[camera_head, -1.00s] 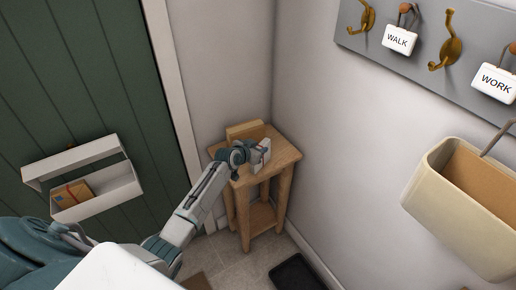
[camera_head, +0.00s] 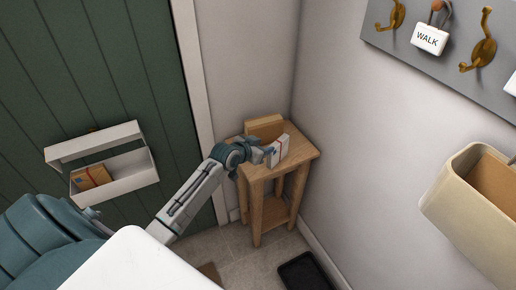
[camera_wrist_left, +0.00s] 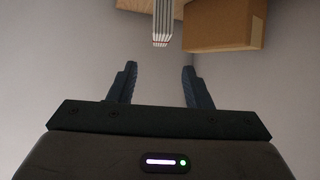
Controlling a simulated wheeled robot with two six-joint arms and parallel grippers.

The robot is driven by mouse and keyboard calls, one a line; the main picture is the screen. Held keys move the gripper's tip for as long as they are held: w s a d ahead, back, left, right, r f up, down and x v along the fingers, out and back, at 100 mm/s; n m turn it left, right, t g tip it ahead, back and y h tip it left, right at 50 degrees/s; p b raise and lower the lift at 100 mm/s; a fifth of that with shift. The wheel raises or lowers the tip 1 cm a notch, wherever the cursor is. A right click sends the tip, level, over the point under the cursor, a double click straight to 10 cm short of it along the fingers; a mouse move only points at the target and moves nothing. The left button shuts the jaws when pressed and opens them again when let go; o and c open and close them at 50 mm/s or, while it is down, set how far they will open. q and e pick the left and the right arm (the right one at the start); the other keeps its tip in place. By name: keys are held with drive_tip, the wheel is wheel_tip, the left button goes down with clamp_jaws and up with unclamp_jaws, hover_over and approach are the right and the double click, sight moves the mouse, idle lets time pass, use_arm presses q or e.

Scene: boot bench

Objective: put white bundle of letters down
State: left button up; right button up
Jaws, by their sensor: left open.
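The white bundle of letters (camera_head: 278,150) stands upright on the small wooden table (camera_head: 300,155) in the corner, with a red band around it. In the left wrist view the bundle (camera_wrist_left: 162,22) shows edge-on, beyond the fingertips. My left gripper (camera_head: 266,154) is just to the left of the bundle in the head view. My right gripper is not in view.
A brown box (camera_head: 264,126) stands on the table behind the bundle, against the wall. A white letter box (camera_head: 134,172) on the green door holds a brown packet (camera_head: 90,177). A cream bin (camera_head: 470,200) and a hook rail are on the right wall. A dark tray (camera_head: 304,272) lies on the floor.

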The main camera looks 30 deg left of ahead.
use_arm(q)
drive_tip(key=shift+v, duration=1.3)
drive_tip(key=s+a+f+n+g+y, duration=0.15)
drive_tip(key=s+f, duration=0.45)
drive_tip(key=f, duration=0.6)
drive_tip(key=s+f+g, duration=0.2)
drive_tip(key=s+f, duration=0.4)
drive_tip(key=f, duration=0.5)
drive_tip(key=s+a+f+n+g+y, duration=0.15)
drive_tip(key=s+f, duration=0.45)
drive_tip(key=f, duration=0.6)
drive_tip(key=s+d+f+g, duration=0.2)
drive_tip(key=s+f, duration=0.4)
drive_tip(key=s, duration=0.6)
drive_tip(key=s+d+f+m+g, duration=0.1)
drive_tip(key=s+d+f, duration=0.3)
drive_tip(key=s, duration=0.8)
drive_tip(key=s+d+f+g, duration=0.3)
drive_tip(key=s+f, duration=0.6)
drive_tip(key=s, duration=0.4)
drive_tip(key=shift+h, duration=0.3)
drive_tip(key=shift+s, duration=0.1)
